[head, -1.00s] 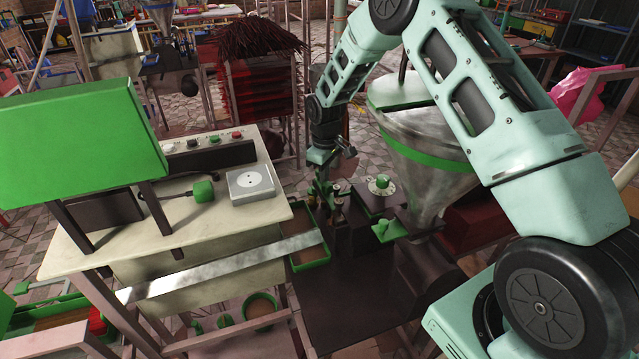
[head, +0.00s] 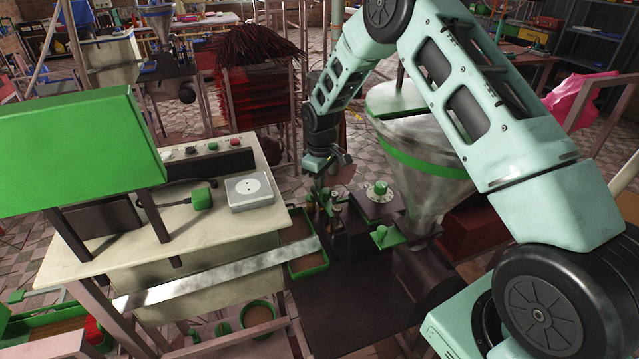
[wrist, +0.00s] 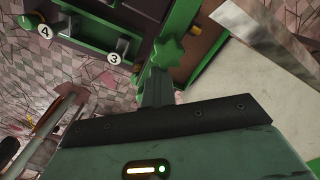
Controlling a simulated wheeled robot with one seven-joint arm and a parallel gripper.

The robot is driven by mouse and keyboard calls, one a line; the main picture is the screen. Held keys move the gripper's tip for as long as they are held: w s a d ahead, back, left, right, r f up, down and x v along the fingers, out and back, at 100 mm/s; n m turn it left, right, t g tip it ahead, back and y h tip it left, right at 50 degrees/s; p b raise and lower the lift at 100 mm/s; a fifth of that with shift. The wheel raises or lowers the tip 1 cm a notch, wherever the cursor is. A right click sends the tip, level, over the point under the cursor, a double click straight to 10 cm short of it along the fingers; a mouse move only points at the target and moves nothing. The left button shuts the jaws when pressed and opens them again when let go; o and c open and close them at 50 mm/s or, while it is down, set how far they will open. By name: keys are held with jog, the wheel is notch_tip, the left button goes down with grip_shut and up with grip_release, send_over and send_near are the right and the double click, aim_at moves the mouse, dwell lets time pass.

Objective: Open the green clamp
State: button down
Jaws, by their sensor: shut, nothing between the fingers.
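My gripper (head: 324,196) hangs over the small dark extruder assembly, near the green-edged tray, and its fingers are small in the head view. In the wrist view its fingers (wrist: 155,90) are together and empty. A green star-shaped knob (wrist: 167,52) shows just beyond the fingertips; whether they touch it I cannot tell. Green parts with labels 3 (wrist: 113,58) and 4 (wrist: 45,31) lie to its upper left. Which green part is the clamp, and whether it is closed, is not clear. The lower part of the knob is hidden behind my fingers.
The green-edged tray (head: 309,271) stands left of the assembly, with a metal strip (head: 215,272) reaching to it. A green knob on a plate (head: 383,238) and a round green dial (head: 379,190) sit to the right.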

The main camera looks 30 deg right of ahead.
jog(key=c, duration=1)
grip_release()
jog(key=shift+s+d+f, duration=0.3)
jog(key=shift+s, duration=0.25)
jog(key=shift+c, duration=0.2)
jog(key=shift+w+r, duration=0.2)
jog(key=shift+r, duration=0.3)
notch_tip(320, 180, up, 17)
jog(key=b, duration=0.3)
jog(key=shift+f, duration=0.15)
jog(key=shift+c, duration=0.3)
